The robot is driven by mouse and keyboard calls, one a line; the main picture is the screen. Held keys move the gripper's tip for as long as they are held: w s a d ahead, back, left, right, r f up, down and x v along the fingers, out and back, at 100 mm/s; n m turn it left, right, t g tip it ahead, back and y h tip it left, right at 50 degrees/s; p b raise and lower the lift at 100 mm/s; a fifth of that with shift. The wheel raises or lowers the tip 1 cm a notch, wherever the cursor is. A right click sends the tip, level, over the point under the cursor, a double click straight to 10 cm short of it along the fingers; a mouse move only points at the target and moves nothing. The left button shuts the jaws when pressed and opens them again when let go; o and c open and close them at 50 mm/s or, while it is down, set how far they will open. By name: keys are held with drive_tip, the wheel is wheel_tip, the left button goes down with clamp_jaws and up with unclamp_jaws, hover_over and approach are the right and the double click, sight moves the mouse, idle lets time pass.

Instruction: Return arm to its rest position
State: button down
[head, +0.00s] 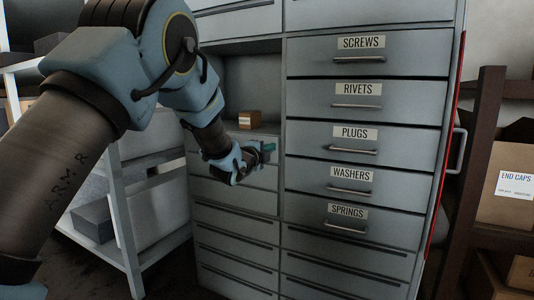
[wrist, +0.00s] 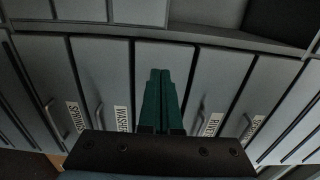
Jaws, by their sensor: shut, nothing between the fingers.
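My gripper (head: 268,148) is in front of the grey drawer cabinet (head: 283,110), left of the labelled drawers in the head view. In the wrist view, the gripper's green fingers (wrist: 160,95) are together with nothing between them. The cabinet's labelled drawers read SCREWS, RIVETS, PLUGS, WASHERS and SPRINGS from top to bottom, and they look closed. My arm comes in from the left of the head view and is bent at the elbow.
A small brown box (head: 249,119) sits in an open niche of the cabinet, just above my gripper. A pale rack (head: 120,215) stands at the left. A dark shelf at the right holds a cardboard box (head: 508,190) labelled END CAPS.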

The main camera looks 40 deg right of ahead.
drive_tip(key=shift+v, duration=1.1)
